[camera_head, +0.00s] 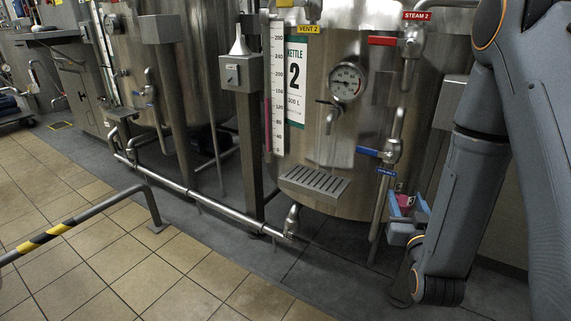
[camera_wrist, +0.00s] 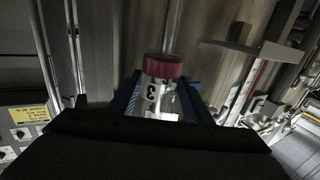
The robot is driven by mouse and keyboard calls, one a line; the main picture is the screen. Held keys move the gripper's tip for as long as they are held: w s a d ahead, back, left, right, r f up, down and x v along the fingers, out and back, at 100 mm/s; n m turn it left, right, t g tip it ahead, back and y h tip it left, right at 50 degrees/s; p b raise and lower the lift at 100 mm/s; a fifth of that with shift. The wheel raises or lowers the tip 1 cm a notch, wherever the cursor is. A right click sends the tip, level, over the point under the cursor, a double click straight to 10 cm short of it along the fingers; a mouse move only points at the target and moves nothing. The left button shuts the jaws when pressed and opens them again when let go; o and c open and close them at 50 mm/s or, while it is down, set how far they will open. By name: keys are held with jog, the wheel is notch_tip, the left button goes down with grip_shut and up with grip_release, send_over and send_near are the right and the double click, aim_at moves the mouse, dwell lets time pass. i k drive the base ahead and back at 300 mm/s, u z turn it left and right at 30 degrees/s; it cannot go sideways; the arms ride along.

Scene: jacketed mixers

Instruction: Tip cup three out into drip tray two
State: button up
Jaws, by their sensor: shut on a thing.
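Cup three (camera_wrist: 160,92) is a clear cup with a dark red band and a label "3", held between the two blue fingers of my gripper (camera_wrist: 160,103) in the wrist view. In the head view, my gripper (camera_head: 405,212) is at the lower right, right of kettle 2, with a small reddish part of the cup (camera_head: 404,200) showing. The cup's contents cannot be made out. Drip tray two (camera_head: 314,182) is a grey slotted tray on the front of kettle 2, below its small tap. It is left of my gripper, with a gap between.
Kettle 2 (camera_head: 345,130) carries a gauge (camera_head: 347,82). A blue-handled valve (camera_head: 377,153) and vertical pipe stand between tray and gripper. A low pipe (camera_head: 190,192) runs along the floor. A striped rail (camera_head: 50,234) is at left. Tiled floor ahead is clear.

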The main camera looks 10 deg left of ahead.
aim_at(322, 181)
jog(key=z, duration=0.05)
jog(key=k, duration=1.1)
jog(key=u, duration=0.85)
jog(key=i, duration=0.95)
jog(key=z, duration=0.7)
jog(key=i, duration=0.6)
jog(key=z, duration=0.1)
